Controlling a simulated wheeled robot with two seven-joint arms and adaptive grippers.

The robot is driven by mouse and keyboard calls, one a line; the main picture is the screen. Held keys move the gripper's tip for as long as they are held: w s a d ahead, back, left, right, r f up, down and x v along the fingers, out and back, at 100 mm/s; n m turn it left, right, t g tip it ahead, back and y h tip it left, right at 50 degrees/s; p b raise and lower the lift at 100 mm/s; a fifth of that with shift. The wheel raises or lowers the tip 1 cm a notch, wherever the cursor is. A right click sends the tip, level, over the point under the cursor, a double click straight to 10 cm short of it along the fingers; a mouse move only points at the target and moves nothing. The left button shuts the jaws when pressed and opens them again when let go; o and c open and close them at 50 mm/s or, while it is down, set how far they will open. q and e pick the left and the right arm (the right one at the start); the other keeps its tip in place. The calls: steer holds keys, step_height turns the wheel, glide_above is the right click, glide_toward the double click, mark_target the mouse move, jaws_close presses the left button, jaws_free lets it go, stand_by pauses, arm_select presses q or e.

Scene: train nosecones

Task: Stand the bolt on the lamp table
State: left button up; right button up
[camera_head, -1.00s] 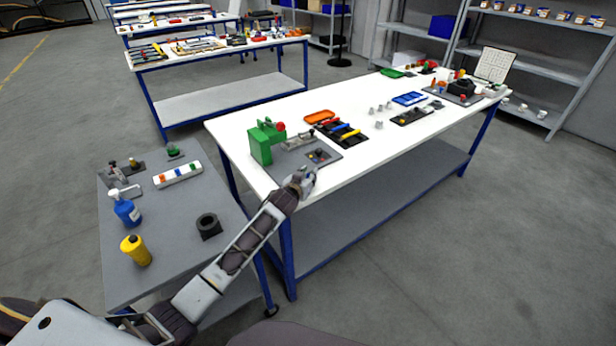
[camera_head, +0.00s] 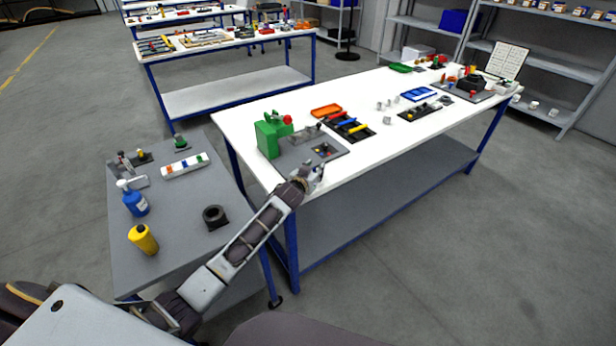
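I cannot pick out the bolt for certain. Several small grey metal pieces (camera_head: 386,120) stand near the middle of the white bench (camera_head: 354,149), too small to identify. I cannot tell which table is the lamp table. My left gripper (camera_head: 315,176) is at the near edge of the white bench, beside the grey plate (camera_head: 298,157) in front of the green press (camera_head: 269,137). Its fingers are small and blurred, so I cannot tell whether it is open or holds anything. My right gripper is not in view.
A grey side table (camera_head: 184,237) at left holds a blue spray bottle (camera_head: 135,203), a yellow bottle (camera_head: 143,240) and a black ring block (camera_head: 214,217). A black tool tray (camera_head: 350,127) and an orange tray (camera_head: 327,111) lie behind the grey plate. Open floor is at right.

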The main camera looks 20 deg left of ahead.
arm_select(q)
steer(key=shift+v, duration=6.05)
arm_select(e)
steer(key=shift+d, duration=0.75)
arm_select(q)
steer(key=shift+r, duration=0.1)
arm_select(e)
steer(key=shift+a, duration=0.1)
